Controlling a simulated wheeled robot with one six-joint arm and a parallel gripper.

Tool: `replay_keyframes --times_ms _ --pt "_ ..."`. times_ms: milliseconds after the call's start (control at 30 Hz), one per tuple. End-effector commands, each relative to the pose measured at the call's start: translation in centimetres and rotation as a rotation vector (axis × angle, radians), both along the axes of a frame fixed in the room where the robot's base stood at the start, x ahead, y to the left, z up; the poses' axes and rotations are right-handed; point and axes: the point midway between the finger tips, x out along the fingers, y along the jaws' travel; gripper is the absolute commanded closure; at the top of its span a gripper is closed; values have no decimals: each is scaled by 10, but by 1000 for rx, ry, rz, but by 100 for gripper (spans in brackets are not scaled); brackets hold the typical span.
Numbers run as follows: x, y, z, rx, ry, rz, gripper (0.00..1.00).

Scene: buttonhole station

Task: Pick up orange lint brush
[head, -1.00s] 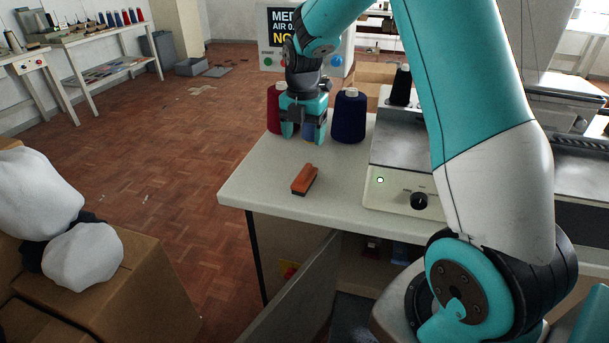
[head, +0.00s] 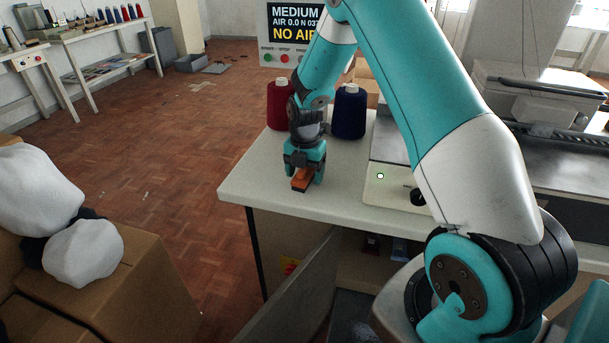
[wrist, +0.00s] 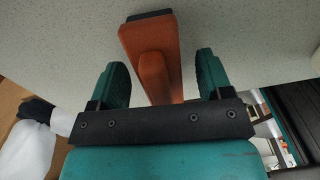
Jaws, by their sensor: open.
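The orange lint brush (head: 301,182) lies on the pale table (head: 252,187) near its front edge. In the wrist view the brush (wrist: 151,55) is an orange block with a narrower raised handle and a dark end. My gripper (head: 304,177) is down over the brush with its fingers pointing at the table. In the wrist view my gripper (wrist: 162,80) is open, with one teal finger on each side of the brush. A gap shows between each finger and the brush. The gripper hides part of the brush in the head view.
A red thread cone (head: 280,105) and a dark blue cone (head: 348,112) stand behind the gripper. A machine with a knob (head: 418,196) is to the right. A sign reading "NO AIR" (head: 292,33) stands at the back. The table left of the brush is clear.

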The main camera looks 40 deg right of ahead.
Motion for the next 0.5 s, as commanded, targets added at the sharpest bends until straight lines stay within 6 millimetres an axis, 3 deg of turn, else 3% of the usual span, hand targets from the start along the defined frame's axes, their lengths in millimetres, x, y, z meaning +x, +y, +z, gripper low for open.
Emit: replay_keyframes --times_ms 133,367,500 --pt "0 0 0 0 0 0 28" --pt "0 0 0 0 0 0 80" --pt "0 0 1 0 0 0 83"
